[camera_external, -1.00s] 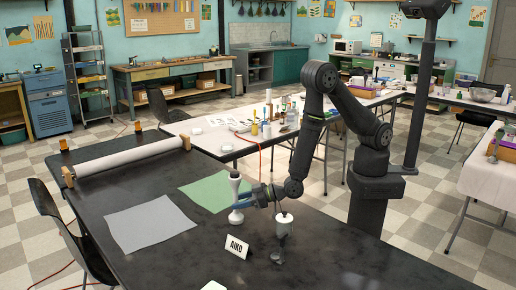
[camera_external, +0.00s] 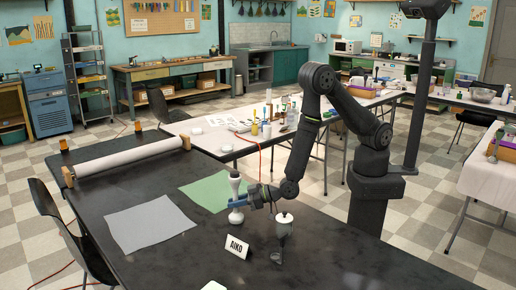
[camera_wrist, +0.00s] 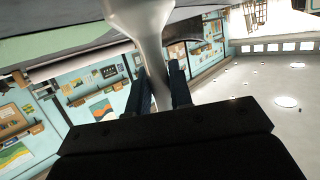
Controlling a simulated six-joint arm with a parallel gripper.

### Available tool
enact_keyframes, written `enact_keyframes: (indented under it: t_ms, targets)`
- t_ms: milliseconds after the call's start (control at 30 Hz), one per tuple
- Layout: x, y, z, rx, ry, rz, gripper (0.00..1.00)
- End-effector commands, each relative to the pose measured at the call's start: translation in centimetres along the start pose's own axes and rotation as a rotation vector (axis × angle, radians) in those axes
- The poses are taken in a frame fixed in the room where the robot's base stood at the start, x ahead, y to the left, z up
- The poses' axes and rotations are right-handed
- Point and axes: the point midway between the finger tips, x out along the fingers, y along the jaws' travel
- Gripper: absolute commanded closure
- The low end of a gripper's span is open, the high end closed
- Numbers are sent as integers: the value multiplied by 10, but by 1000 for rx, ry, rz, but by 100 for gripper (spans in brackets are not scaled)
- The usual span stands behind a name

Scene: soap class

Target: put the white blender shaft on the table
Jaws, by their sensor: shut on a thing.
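The white blender shaft (camera_external: 235,186) stands upright near the right edge of a green sheet, with its wider white foot (camera_external: 236,217) low at the dark table (camera_external: 190,262). I cannot tell whether the foot touches the table. My gripper (camera_external: 239,202) is shut on the shaft's middle, coming from the right. In the wrist view, the pale shaft (camera_wrist: 148,28) passes between the two dark fingers (camera_wrist: 160,88).
The AIKO name card (camera_external: 237,246) is in front. A grey sheet (camera_external: 150,226) and the green sheet (camera_external: 207,190) lie leftward. A paper roll (camera_external: 130,157) lies behind.

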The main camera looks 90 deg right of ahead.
Motion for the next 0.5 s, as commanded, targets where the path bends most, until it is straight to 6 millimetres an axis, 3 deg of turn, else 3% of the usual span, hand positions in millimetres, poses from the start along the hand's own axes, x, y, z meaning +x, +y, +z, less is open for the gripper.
enact_keyframes:
  t_ms: [167, 400, 500]
  targets:
    - [-3, 0, -11, 0, 2, 0, 100]
    - [-12, 0, -42, 3, 7, -1, 100]
    - [-21, 28, -53, 2, 4, 5, 100]
